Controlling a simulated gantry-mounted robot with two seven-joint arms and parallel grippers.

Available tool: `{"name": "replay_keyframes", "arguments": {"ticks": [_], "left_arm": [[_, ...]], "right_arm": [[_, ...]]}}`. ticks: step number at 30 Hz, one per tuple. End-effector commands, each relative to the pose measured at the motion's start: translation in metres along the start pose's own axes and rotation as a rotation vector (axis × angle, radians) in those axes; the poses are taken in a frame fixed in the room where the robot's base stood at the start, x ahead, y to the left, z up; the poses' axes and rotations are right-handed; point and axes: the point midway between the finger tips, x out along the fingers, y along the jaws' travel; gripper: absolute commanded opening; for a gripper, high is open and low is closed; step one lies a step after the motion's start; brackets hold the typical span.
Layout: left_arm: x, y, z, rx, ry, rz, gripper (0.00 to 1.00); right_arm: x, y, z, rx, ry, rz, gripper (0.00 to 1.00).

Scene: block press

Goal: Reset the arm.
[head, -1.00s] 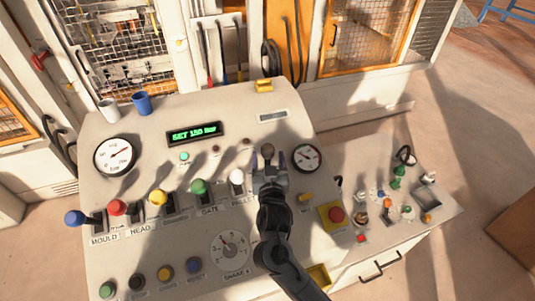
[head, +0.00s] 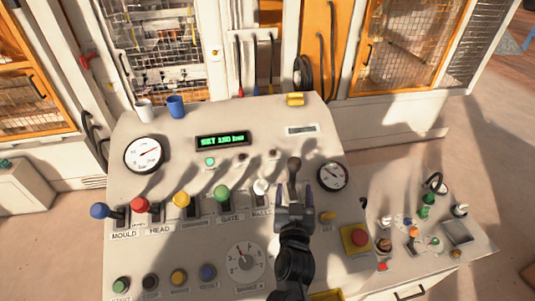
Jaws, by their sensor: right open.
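A row of levers with coloured knobs crosses the sloped console (head: 130,240). The rightmost lever has a grey-brown knob (head: 294,163), which stands farther up the panel than the line of the other knobs. My right gripper (head: 294,188) is open just below this knob, its fingers to either side of the lever line and apparently clear of the knob. The gripper hides the lever's base and label, so I cannot read which lever it is. The green display (head: 222,141) shows a "SET" line, apparently 150 bar. My left gripper is not in view.
The white knob (head: 261,187) is close on the gripper's left. A round gauge (head: 333,176) and a red button on a yellow plate (head: 355,238) are to its right. Two cups, one blue (head: 176,107), stand at the console's back edge.

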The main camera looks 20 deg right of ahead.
Motion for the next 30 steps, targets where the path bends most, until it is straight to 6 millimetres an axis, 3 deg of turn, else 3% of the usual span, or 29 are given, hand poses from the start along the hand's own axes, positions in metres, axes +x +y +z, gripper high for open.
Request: {"name": "replay_keyframes", "arguments": {"ticks": [5,11,14,18,24,30], "left_arm": [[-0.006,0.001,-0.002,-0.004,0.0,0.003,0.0],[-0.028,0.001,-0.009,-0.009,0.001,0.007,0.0],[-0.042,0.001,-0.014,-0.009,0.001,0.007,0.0],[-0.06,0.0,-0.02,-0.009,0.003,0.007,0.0],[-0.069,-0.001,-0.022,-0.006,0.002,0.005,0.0],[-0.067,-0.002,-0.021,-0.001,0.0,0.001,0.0]], "right_arm": [[-0.006,0.005,0.013,-0.024,-0.032,0.0,0.69],[-0.03,0.046,0.049,-0.131,-0.114,0.006,0.69],[-0.051,0.063,0.065,-0.197,-0.196,-0.074,0.69],[-0.099,0.069,0.09,-0.263,-0.428,-0.297,0.69],[-0.177,0.074,0.113,-0.359,-0.788,-0.527,0.69],[-0.224,0.084,0.117,-0.442,-1.033,-0.586,0.69]]}}
